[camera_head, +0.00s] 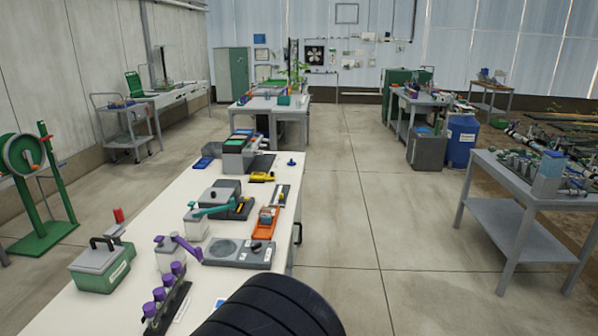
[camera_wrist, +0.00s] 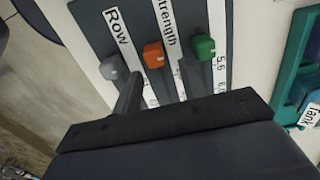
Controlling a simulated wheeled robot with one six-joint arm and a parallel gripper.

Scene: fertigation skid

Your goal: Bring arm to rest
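My gripper (camera_wrist: 130,92) shows in the wrist view as a dark crossbar with a narrow dark finger pointing up, over a dark panel (camera_wrist: 92,14). I cannot make out a second finger clearly, so its opening is unclear. No object is clearly seen held in it. The panel carries a grey knob (camera_wrist: 114,68), an orange knob (camera_wrist: 153,54) and a green knob (camera_wrist: 204,47) beside white label strips reading "Row" and "Strength". In the head view a black ribbed part of mine fills the bottom middle; my gripper is not visible there.
A long white bench (camera_head: 105,302) holds purple-capped bottles (camera_head: 160,290), a green-grey box (camera_head: 102,265), a grey plate device (camera_head: 238,253) and an orange tray (camera_head: 265,222). A grey table (camera_head: 500,178) stands at right. The floor (camera_head: 370,215) between is clear. A teal holder (camera_wrist: 290,85) shows in the wrist view.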

